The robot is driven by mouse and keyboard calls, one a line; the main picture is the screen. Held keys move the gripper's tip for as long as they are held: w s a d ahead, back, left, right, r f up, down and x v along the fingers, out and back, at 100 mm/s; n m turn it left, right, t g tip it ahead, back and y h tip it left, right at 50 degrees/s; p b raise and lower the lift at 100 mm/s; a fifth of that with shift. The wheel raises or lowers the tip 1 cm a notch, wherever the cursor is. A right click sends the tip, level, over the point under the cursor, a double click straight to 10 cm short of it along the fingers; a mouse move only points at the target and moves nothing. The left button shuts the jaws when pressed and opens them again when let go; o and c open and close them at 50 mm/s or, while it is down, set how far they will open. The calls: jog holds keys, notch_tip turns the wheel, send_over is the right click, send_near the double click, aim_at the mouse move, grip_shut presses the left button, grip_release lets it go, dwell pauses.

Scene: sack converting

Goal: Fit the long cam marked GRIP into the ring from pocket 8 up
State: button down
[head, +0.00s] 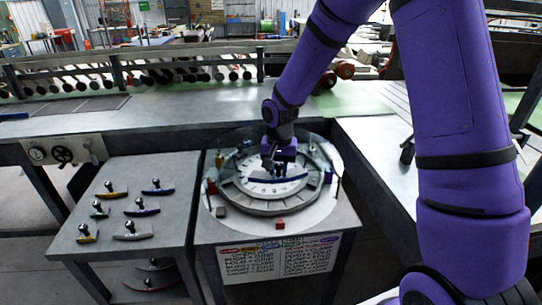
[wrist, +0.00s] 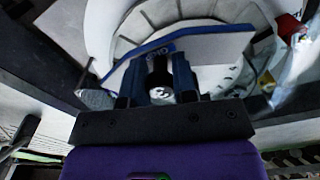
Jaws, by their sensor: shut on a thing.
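My gripper (head: 279,168) is above the round ring (head: 238,203) on the stand. In the wrist view my gripper (wrist: 159,88) is shut on the knob of a long curved cam (wrist: 218,47), grey with a blue edge. The cam spans across in front of the fingers. Lettering shows by its middle but is hard to read. In the head view the cam (head: 292,179) appears over the ring's inner part. I cannot tell whether it touches the ring. The ring's segmented pockets also show in the wrist view (wrist: 128,35); their numbers are not legible.
A side table (head: 165,258) at left holds several knobbed cams with coloured edges, including a red one (head: 112,194) and a blue one (head: 158,190). A red block (head: 281,224) and a grey block (head: 221,212) sit by the ring. A written chart (head: 280,259) hangs in front.

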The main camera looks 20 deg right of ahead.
jog(key=shift+w+a+r, duration=0.1)
jog(key=shift+w, duration=0.15)
jog(key=shift+f, duration=4.9)
jog(key=shift+f, duration=0.45)
jog(key=c, duration=0.8)
grip_release()
notch_tip(320, 180, up, 18)
send_over(278, 164)
jog(key=shift+f, duration=0.15)
